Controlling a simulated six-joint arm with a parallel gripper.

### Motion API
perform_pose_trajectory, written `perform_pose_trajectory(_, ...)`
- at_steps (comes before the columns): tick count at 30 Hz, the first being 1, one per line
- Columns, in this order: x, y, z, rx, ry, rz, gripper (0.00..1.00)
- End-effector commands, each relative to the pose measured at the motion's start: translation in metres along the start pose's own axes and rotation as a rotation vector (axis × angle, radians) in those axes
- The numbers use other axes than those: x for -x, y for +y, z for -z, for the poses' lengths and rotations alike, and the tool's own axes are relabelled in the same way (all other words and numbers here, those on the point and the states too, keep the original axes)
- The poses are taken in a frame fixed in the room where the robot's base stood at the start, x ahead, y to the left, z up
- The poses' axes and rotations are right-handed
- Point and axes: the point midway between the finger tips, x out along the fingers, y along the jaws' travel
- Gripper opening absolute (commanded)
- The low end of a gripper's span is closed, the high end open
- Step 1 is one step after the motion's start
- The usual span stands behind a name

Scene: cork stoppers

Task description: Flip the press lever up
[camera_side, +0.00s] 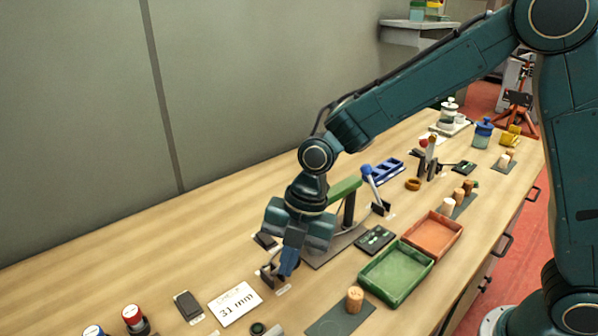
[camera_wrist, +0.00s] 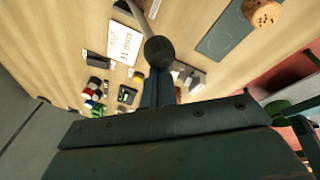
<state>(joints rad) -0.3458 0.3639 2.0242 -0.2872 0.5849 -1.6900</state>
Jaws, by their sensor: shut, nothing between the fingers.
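My gripper (camera_side: 288,264) points down at the front-left end of the press, its fingers shut with nothing between them. The press has a green beam (camera_side: 345,188) on a dark post above a grey base plate (camera_side: 330,250). In the wrist view a dark ball knob (camera_wrist: 159,51) on a thin grey rod (camera_wrist: 146,12) shows just beyond my gripper's fingertips (camera_wrist: 157,78); it looks like the lever end. I cannot tell whether they touch. In the side view my wrist and fingers hide this knob. A separate blue-knobbed stick (camera_side: 368,177) stands right of the press on a dark block.
A "31 mm" card (camera_side: 235,303) lies left of my gripper. A cork (camera_side: 355,299) stands on a dark mat (camera_side: 328,323) in front. A green tray (camera_side: 363,284) and an orange tray (camera_side: 461,237) sit to the right. The wood is clear at back left.

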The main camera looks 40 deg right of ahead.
Motion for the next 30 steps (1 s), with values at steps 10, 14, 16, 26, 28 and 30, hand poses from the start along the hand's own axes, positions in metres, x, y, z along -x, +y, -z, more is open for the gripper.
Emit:
perform_pose_trajectory(10, 0.002, 0.005, -0.003, -0.01, 0.022, 0.03, 0.0)
perform_pose_trajectory(14, 0.003, 0.006, -0.004, -0.016, 0.031, 0.044, 0.0)
perform_pose_trajectory(16, 0.004, 0.008, -0.004, -0.018, 0.037, 0.05, 0.0)
perform_pose_trajectory(26, 0.007, 0.015, -0.009, -0.036, 0.071, 0.098, 0.0)
perform_pose_trajectory(28, 0.008, 0.018, -0.011, -0.043, 0.085, 0.117, 0.0)
perform_pose_trajectory(30, 0.01, 0.021, -0.014, -0.052, 0.101, 0.138, 0.0)
